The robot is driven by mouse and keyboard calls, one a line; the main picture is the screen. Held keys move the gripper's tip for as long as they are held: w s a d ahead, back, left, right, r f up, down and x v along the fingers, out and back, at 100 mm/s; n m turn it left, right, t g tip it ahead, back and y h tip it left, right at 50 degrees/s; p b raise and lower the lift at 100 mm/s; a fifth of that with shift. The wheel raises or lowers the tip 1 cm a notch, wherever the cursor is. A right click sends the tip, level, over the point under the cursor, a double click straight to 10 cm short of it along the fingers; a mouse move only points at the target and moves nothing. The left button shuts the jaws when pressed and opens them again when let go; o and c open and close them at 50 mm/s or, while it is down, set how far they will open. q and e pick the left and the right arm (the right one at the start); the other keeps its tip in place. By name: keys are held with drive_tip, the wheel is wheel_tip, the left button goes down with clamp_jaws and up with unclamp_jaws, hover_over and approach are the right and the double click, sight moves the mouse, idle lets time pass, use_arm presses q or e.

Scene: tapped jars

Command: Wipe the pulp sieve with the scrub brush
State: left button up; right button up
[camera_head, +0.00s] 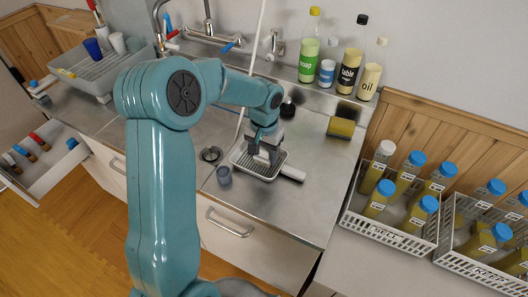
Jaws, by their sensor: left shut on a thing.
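A white rimmed, shallow tray-like thing (243,165), which looks like the pulp sieve, lies on the steel counter. A short white cylinder (293,174), perhaps its handle, shows at its right end. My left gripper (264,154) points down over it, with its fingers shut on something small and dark. This is probably the scrub brush, but it is mostly hidden by the fingers, and I cannot tell whether it touches the sieve. My right gripper is not in view.
A yellow sponge (342,127) lies at the back right, near several bottles. Crates of capped jars (391,234) stand at the right. The counter right of the sieve is clear.

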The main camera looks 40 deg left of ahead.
sight(282, 167)
use_arm(q)
drive_tip(key=shift+f+b, duration=0.4)
drive_tip(key=shift+f, duration=0.1)
idle(0.8)
drive_tip(key=shift+w+d+b, duration=0.2)
drive_tip(key=shift+w+d, duration=0.05)
drive_tip(key=shift+d, duration=0.7)
drive_tip(key=shift+w+d+b, duration=0.15)
drive_tip(key=shift+w+d, duration=0.15)
drive_tip(key=shift+d, duration=0.7)
drive_tip(key=shift+w+d+b, duration=0.2)
drive_tip(key=shift+w+d, duration=0.05)
drive_tip(key=shift+d, duration=0.7)
drive_tip(key=shift+f, duration=0.2)
drive_tip(key=shift+s+a, duration=0.25)
drive_tip(key=shift+a, duration=0.7)
drive_tip(key=shift+s+a, duration=0.3)
drive_tip(key=shift+a, duration=0.7)
drive_tip(key=shift+s+a, duration=0.25)
drive_tip(key=shift+a, duration=0.7)
